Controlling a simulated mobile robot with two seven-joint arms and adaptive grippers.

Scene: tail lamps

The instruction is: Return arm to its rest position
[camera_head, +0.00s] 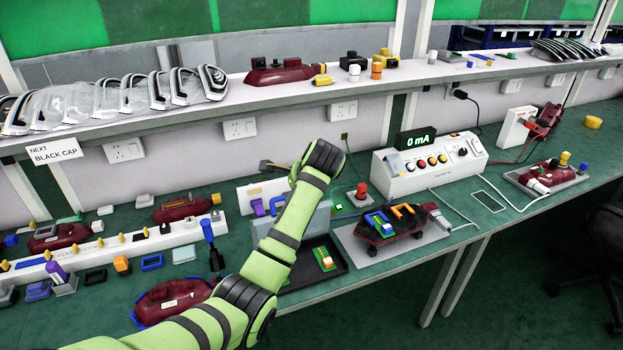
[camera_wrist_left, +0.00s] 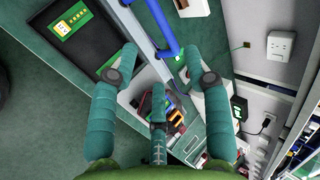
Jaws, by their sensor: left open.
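My left arm (camera_head: 285,240) is lime green with dark bands and reaches in from the bottom left over the bench. It rises to a dark wrist joint (camera_head: 322,160) at mid-picture. The hand itself is hidden in the head view. In the wrist view my left gripper (camera_wrist_left: 161,62) shows teal fingers spread apart, with nothing between them. A dark red tail lamp with blue and orange parts (camera_head: 388,226) lies on a grey plate right of the arm. It also shows below the fingers in the wrist view (camera_wrist_left: 174,118). My right gripper is not in view.
A black tray (camera_head: 337,273) with a green-yellow board (camera_head: 325,258) sits beside my arm. A white meter box (camera_head: 428,167) reading 0 mA stands behind the lamp. A shelf with clear lamp covers (camera_head: 110,100) runs along the back. Red lamps and small parts crowd the left bench.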

